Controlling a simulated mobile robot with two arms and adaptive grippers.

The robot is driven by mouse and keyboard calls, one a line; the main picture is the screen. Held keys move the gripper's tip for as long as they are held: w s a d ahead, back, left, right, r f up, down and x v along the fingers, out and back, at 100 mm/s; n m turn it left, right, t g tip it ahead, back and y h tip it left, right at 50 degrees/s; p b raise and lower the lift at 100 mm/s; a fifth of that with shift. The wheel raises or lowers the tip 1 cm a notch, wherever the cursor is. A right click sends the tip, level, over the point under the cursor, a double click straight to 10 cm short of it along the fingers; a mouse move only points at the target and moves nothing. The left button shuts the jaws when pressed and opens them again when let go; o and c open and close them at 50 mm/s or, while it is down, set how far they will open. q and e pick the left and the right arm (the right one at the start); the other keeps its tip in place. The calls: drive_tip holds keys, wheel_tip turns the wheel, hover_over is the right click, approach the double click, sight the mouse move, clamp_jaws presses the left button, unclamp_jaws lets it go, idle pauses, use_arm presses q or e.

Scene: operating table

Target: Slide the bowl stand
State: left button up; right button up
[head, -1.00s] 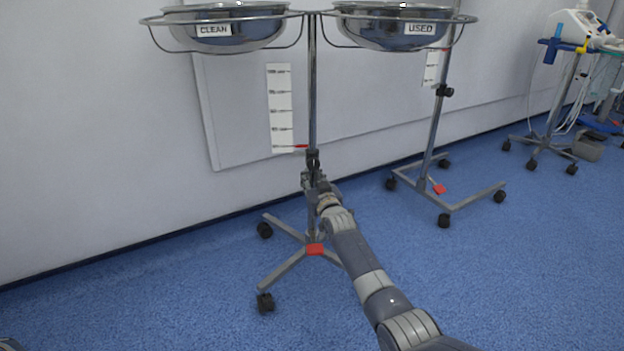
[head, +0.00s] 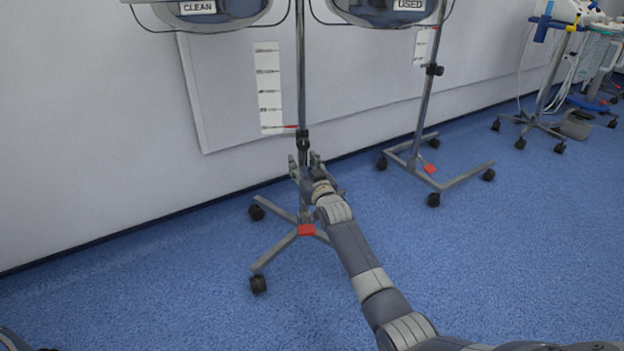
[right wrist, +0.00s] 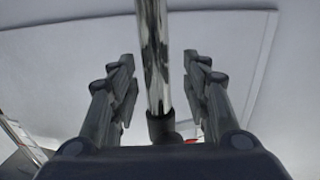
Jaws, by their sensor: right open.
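The bowl stand has an upright metal pole (head: 301,80), two bowls at the top and a wheeled base with a red patch (head: 306,230). The bowl labelled CLEAN (head: 225,12) and the bowl labelled USED (head: 380,12) are cut off by the top edge. My right gripper (head: 304,160) is open at the pole, just below its dark collar. In the right wrist view the pole (right wrist: 153,55) stands between the two spread fingers (right wrist: 158,90), with a gap on each side. My left gripper is not in view.
A second wheeled stand (head: 424,110) is to the right of the bowl stand. The wall (head: 90,110) is close behind. Medical equipment on wheels (head: 550,90) stands at the far right. Blue floor (head: 160,300) is clear in front and to the left.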

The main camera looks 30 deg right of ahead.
drive_tip(key=s+a, duration=0.1)
drive_tip(key=s, duration=0.7)
drive_tip(key=shift+a, duration=0.1)
